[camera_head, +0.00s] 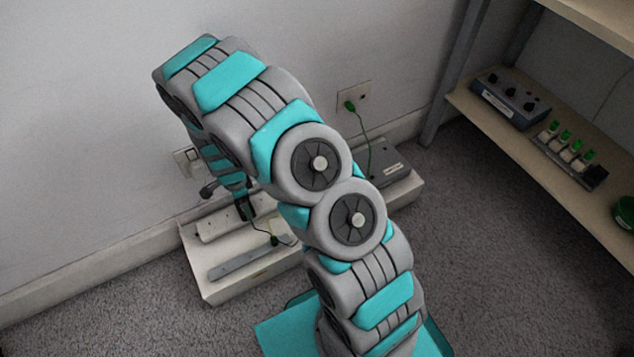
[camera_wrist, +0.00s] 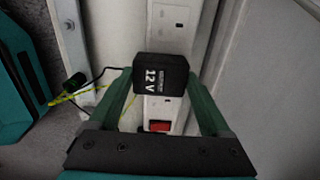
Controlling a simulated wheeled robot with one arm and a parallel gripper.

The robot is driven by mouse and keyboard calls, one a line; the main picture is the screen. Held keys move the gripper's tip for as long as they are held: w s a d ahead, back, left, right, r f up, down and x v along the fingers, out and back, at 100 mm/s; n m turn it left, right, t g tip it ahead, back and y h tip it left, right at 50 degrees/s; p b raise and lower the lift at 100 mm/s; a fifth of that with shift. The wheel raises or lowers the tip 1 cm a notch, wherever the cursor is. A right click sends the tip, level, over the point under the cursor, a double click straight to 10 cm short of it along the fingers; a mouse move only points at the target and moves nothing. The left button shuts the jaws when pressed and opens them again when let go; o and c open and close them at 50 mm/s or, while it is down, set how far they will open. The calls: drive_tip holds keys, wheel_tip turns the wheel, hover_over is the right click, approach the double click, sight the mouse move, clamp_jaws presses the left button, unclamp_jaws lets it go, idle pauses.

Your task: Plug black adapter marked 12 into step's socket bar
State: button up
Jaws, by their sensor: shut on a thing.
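The black adapter (camera_wrist: 161,75), marked 12 V, sits between the two fingers of my gripper (camera_wrist: 160,88) in the wrist view. My gripper is shut on it. The white socket bar (camera_wrist: 176,18) runs behind the adapter, with a socket above it and a red switch below. Whether the adapter's pins are in a socket is hidden. In the head view the socket bar (camera_head: 213,226) lies along the back of the low white step (camera_head: 211,287), and my gripper (camera_head: 243,209) points down over it. The adapter is hard to make out there.
A grey bar (camera_head: 250,263) lies on the step's front. A thin cable runs to a black plug (camera_wrist: 74,82) beside the gripper. A grey box (camera_head: 385,162) stands on the step's right end. The wall is close behind; a wall socket (camera_head: 354,98) holds a green plug. Shelves stand right.

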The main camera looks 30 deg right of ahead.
drive_tip(key=shift+f, duration=0.1)
drive_tip(key=o, duration=1.2)
drive_tip(key=shift+c, duration=0.2)
drive_tip(key=shift+r+p, duration=0.95)
drive_tip(key=shift+r, duration=1.6)
